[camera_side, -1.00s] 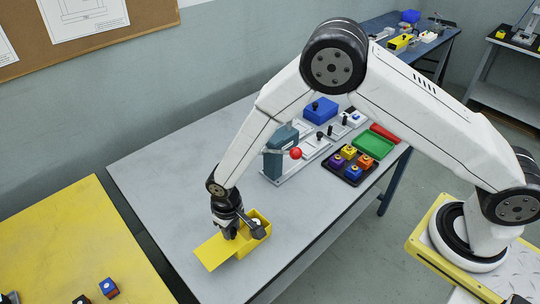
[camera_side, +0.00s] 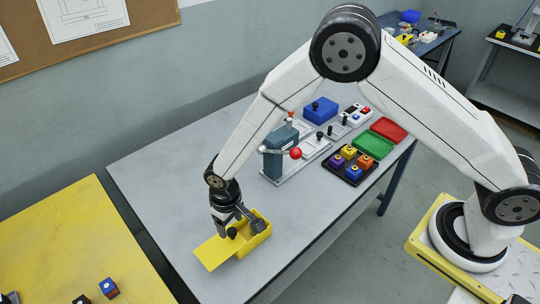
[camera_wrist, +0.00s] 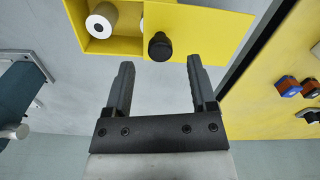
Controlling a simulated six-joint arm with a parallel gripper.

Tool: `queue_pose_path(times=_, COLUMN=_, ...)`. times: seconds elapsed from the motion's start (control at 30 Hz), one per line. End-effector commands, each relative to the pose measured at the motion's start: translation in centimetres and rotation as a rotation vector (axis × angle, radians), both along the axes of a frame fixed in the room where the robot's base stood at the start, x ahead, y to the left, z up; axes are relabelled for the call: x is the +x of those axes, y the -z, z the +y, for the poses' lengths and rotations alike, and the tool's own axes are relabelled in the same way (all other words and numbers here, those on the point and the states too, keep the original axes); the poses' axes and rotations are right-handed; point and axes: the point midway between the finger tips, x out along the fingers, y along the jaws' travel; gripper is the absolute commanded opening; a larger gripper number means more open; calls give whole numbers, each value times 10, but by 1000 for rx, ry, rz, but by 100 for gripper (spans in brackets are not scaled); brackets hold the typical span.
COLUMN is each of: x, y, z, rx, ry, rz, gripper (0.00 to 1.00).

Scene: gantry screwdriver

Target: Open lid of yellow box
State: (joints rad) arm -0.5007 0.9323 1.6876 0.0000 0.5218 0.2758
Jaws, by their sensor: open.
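The yellow box (camera_side: 258,240) stands on the grey table, with its flat yellow lid (camera_side: 211,254) slid well out to the left. In the wrist view, part of the box interior (camera_wrist: 127,40) shows uncovered, with a white-ended cylindrical part (camera_wrist: 99,26) inside. The lid (camera_wrist: 205,30) extends to the right there. A black knob (camera_wrist: 159,46) stands on the lid. My gripper (camera_wrist: 161,75) is open and empty, its two fingers apart and short of the knob. In the side view my gripper (camera_side: 238,226) is just above the lid and partly hides the box.
A teal press (camera_side: 277,160) with a red ball handle stands farther back on the table. Beside it are a black tray of coloured blocks (camera_side: 351,181) and green and red trays (camera_side: 373,145). A yellow table (camera_side: 70,245) lies left across a gap. The grey table's left part is clear.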

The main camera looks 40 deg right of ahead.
Motion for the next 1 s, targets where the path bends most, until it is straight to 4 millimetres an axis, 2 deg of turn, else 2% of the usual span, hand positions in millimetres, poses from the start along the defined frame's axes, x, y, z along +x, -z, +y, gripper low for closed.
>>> queue_pose_path(times=0.2, x=1, y=-28, z=0, rx=2, ry=0, rz=-3, gripper=73)
queue_pose_path(times=0.4, x=1, y=-46, z=0, rx=1, ry=0, rz=-2, gripper=73)
queue_pose_path(times=1.0, x=0, y=-55, z=-3, rx=2, ry=3, rz=-3, gripper=73)
